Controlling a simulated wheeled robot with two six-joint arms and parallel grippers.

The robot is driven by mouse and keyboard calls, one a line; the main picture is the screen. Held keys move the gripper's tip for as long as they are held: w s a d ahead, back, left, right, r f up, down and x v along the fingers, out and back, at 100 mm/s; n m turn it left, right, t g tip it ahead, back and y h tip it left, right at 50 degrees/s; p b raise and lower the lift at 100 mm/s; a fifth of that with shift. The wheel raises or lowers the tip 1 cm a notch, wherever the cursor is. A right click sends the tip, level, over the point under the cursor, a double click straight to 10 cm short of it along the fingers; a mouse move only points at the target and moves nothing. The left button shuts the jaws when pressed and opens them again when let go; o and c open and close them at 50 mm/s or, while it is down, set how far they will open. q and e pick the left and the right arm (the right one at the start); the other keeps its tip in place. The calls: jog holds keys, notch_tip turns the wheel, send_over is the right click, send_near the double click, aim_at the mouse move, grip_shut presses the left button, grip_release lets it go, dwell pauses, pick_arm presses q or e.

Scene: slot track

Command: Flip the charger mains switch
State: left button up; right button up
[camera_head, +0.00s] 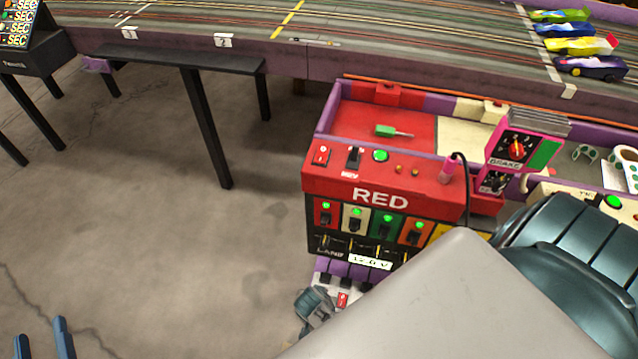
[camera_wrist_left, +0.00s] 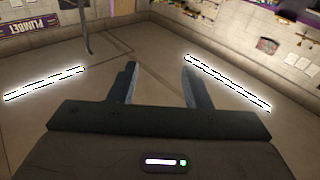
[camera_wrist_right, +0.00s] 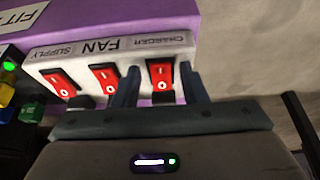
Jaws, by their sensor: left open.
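The charger mains switch (camera_wrist_right: 160,74) is a red rocker under the CHARGER label on a white switch strip (camera_wrist_right: 85,47). In the right wrist view it is the rightmost of three red rockers. My right gripper (camera_wrist_right: 160,85) is open, with one finger on each side of this rocker; whether the fingers touch it I cannot tell. In the head view, my right gripper (camera_head: 315,308) is partly seen beside the low white strip with a red rocker (camera_head: 343,299). My left gripper (camera_head: 38,335) is open and empty over the floor, and its fingers show in the left wrist view (camera_wrist_left: 158,80).
The FAN rocker (camera_wrist_right: 104,77) and SUPPLY rocker (camera_wrist_right: 59,82) are close beside the charger rocker. The red control box (camera_head: 380,185) stands above the strip, below the slot track (camera_head: 350,58). My grey arm covers the head view's lower right. The floor at left is clear.

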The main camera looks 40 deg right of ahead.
grip_shut()
jog(key=shift+w+d+r+y+p, duration=0.1)
jog(key=shift+r+y+p, duration=0.15)
jog(key=shift+p, duration=0.75)
jog(key=shift+w+d+r+g+y+p, duration=0.15)
jog(key=shift+g+y+p, duration=0.4)
jog(key=shift+p, duration=0.45)
jog(key=shift+d+g+p, duration=0.1)
jog(key=shift+g+p, duration=0.15)
jog(key=shift+p, duration=0.5)
jog(key=shift+w+d+r+g+y+p, duration=0.1)
jog(key=shift+w+d+g+y+p, duration=0.1)
jog(key=shift+g+y+p, duration=0.5)
jog(key=shift+y+p, duration=0.3)
jog(key=shift+p, duration=0.05)
pick_arm(q)
jog(key=s+a+f+g+y, duration=0.1)
jog(key=s+f+g, duration=1)
jog(key=g, duration=0.3)
jog(key=shift+f+m, duration=0.15)
jog(key=shift+m, duration=0.25)
jog(key=shift+s, duration=0.1)
pick_arm(e)
jog(key=shift+o, duration=1.1)
grip_release()
